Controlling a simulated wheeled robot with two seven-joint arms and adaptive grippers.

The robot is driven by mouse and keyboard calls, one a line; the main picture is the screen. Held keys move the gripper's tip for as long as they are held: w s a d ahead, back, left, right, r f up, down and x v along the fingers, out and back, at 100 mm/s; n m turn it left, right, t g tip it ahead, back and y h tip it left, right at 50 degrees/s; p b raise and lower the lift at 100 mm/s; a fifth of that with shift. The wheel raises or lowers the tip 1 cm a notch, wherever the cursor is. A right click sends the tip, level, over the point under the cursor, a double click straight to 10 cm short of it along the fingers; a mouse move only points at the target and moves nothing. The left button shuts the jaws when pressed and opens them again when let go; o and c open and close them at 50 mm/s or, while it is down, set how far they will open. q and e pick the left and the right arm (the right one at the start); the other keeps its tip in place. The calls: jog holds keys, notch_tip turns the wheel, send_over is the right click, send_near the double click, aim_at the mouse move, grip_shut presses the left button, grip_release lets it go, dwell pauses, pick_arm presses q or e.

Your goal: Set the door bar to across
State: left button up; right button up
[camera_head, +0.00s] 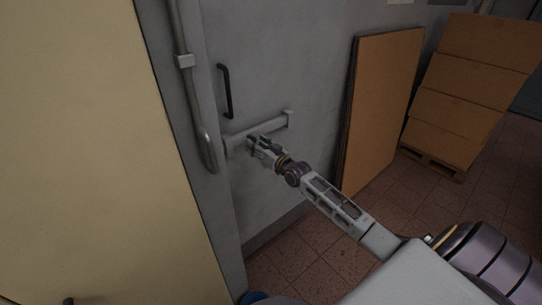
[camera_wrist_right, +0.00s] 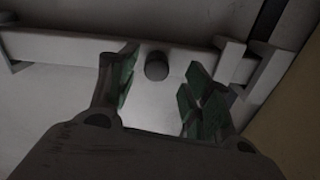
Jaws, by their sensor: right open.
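The pale grey door bar (camera_head: 264,127) lies roughly level across the grey door, between a bracket at the left and one at the right. In the right wrist view the bar (camera_wrist_right: 70,46) runs across the top, and a dark round knob (camera_wrist_right: 156,66) shows near its middle. My right gripper (camera_head: 256,147) is at the bar, left of its middle in the head view. In the wrist view its green-padded fingers (camera_wrist_right: 158,92) are open, one on each side below the knob. I cannot tell whether they touch the bar. My left gripper is not in view.
A black pull handle (camera_head: 226,92) is fixed above the bar. A grey pipe (camera_head: 187,62) runs down at the left, beside a large cream panel (camera_head: 80,150). A brown board (camera_head: 380,105) leans on the wall at the right, near stacked boxes (camera_head: 470,90). Tiled floor (camera_head: 325,255) lies below.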

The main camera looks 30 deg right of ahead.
jog(key=s+d, duration=0.1)
jog(key=s, duration=0.7)
jog(key=shift+s, duration=0.2)
dwell(0.3)
jog(key=shift+d, duration=0.1)
dwell(0.6)
